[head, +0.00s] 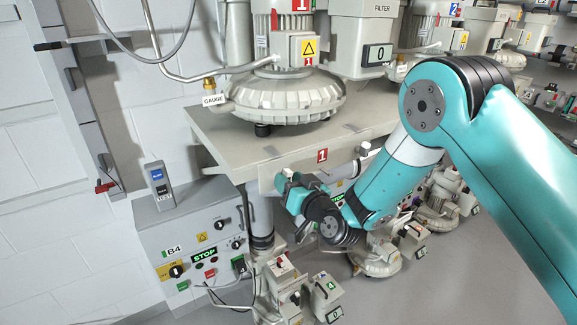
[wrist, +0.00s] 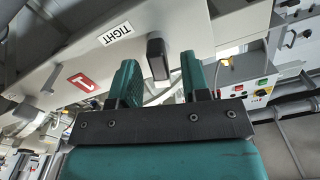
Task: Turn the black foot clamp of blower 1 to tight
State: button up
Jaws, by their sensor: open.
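Blower 1 (head: 285,92) stands on a grey bench plate (head: 215,128) with a red "1" tag (head: 322,155) on its front edge. In the wrist view a black clamp handle (wrist: 157,56) sticks out from the pale bench edge, beside a white "TIGHT" label (wrist: 115,34). My gripper (wrist: 159,66) is open, with one teal finger on each side of the handle. I cannot tell whether either finger touches it. In the head view my gripper (head: 288,184) is just under the bench's front edge, and the clamp cannot be made out there.
A control box (head: 195,235) marked B4 with a STOP sign stands below left of the bench. Small units (head: 280,285) and cables stand on the floor below my gripper. More blowers (head: 435,30) stand behind my arm. Bare floor shows at lower right.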

jog(key=shift+w+a, duration=0.2)
jog(key=shift+w, duration=0.15)
grip_shut()
